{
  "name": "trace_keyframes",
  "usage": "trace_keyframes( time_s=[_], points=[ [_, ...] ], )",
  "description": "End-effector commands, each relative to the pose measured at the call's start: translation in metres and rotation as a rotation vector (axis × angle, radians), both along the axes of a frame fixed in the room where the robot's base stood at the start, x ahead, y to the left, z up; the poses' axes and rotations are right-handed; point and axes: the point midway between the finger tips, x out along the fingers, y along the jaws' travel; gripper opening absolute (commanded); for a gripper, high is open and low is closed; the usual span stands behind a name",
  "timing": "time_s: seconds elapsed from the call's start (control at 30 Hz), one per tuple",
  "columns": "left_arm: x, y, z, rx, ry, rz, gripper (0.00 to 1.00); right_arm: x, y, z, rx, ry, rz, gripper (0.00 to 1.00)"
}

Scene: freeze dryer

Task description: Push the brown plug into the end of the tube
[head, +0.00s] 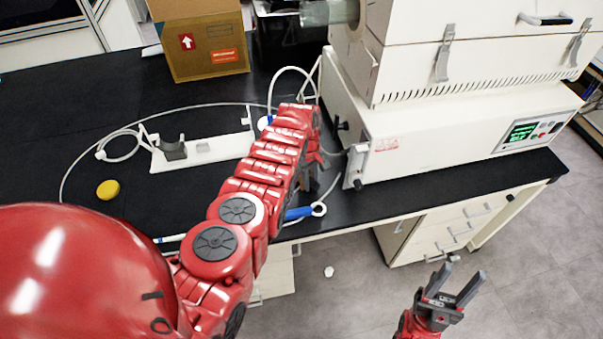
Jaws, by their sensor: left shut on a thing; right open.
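A clear tube (325,12) sticks out of the left side of the white furnace at the top of the head view. My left arm reaches over the black bench and bends down near the furnace's left end. My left gripper (308,168) is mostly hidden behind its own wrist. A small brown patch, which looks like the brown plug (304,183), shows below the wrist at the gripper, well apart from the tube. My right gripper (453,287) is open and empty, in front of the bench at the lower right.
The white furnace (440,120) fills the bench's right side. A cardboard box (205,45) stands at the back left. A white stand (205,150), white hoses and a yellow round piece (108,189) lie on the bench. A blue-ended hose (298,213) lies near the front edge.

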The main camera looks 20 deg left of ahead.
Motion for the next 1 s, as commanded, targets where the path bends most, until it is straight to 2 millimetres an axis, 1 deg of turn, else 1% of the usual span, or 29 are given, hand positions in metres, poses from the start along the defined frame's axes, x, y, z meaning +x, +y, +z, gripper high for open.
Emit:
trace_keyframes(
  time_s=[0.37, 0.47, 0.9, 1.0],
  points=[
    [0.000, 0.000, 0.003, 0.000, 0.000, 0.000, 0.00, 0.000, 0.000, 0.002, 0.000, 0.000, 0.000, 0.50],
    [0.000, 0.000, 0.010, 0.000, 0.000, 0.000, 0.00, 0.000, 0.000, 0.010, 0.000, 0.000, 0.000, 0.50],
    [0.001, 0.000, 0.059, 0.000, -0.001, -0.001, 0.00, 0.000, 0.000, 0.057, 0.000, 0.000, 0.000, 0.50],
    [0.000, 0.000, 0.062, 0.000, -0.001, 0.000, 0.00, 0.000, 0.000, 0.060, 0.000, 0.000, 0.000, 0.50]
  ],
)
